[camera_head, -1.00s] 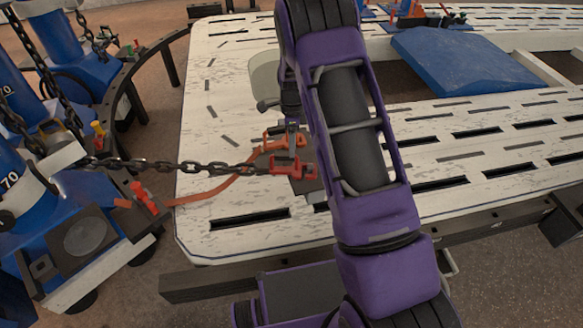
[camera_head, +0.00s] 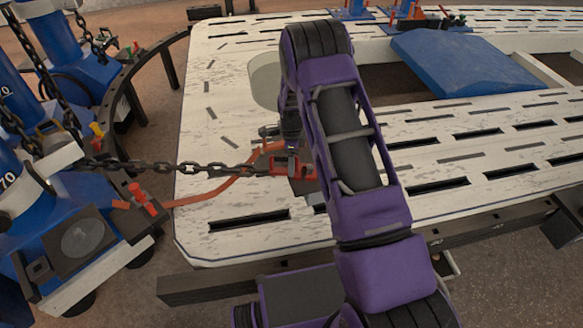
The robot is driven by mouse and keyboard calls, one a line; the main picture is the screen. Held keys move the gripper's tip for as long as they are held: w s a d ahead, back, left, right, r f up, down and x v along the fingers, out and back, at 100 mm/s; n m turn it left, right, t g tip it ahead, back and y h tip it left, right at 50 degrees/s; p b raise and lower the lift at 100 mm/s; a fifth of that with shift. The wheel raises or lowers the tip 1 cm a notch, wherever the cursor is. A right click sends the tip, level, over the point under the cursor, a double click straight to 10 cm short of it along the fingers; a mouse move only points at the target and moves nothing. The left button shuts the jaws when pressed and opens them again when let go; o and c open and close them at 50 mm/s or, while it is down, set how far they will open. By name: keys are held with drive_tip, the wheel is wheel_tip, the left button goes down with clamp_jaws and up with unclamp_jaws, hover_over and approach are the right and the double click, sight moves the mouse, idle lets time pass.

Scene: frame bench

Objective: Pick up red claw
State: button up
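The red claw (camera_head: 281,168) lies on the pale slotted bench top, left of my purple forearm. A dark chain (camera_head: 170,166) runs left from it, and an orange-red strap (camera_head: 215,189) curves away beside it. My gripper (camera_head: 291,153) is down at the claw, below my dark wrist. It appears to overlap the claw's upper right part in the picture. The fingers are small, dark and partly hidden, so I cannot tell whether they touch the claw or are open or shut. Part of the claw is covered by my wrist.
A blue ramp (camera_head: 463,62) lies at the back right. The slotted bench top (camera_head: 225,110) is mostly clear left of my arm.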

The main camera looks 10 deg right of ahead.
clamp_jaws()
idle(1.3)
